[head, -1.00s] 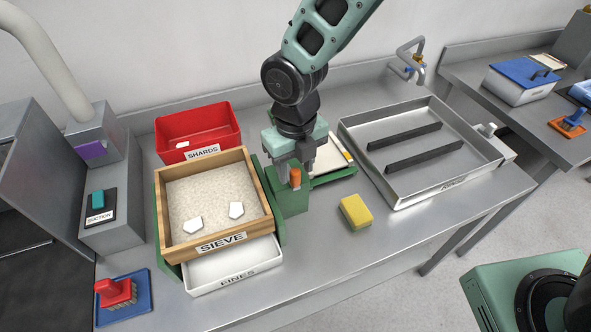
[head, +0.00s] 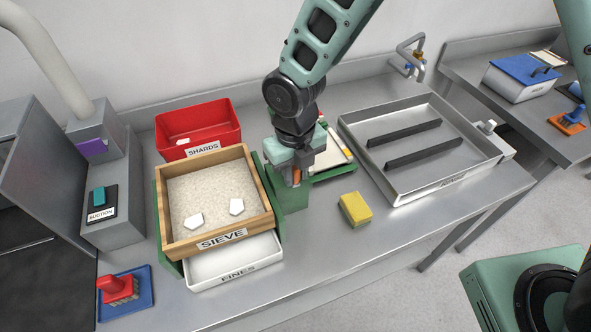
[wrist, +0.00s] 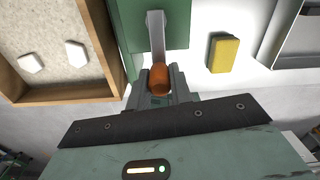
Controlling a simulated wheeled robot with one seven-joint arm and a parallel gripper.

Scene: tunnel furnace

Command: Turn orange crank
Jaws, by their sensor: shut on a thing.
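The orange crank handle (wrist: 160,78) stands between the fingers of my gripper (wrist: 160,90) in the wrist view, at the end of a grey crank arm (wrist: 156,35). The crank arm is fixed to a green housing (head: 290,200) on the right side of the sieve. In the head view a strip of the orange handle (head: 296,174) shows between the fingers of my gripper (head: 291,180), which points down. My gripper is shut on the handle. The wooden sieve (head: 262,190) holds pale sand and two white shards (head: 195,219).
A white fines tray (head: 235,271) sits under the sieve's front. A red shards bin (head: 225,125) stands behind it. A yellow sponge (head: 355,209) lies right of the green housing, near a metal basin (head: 390,190).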

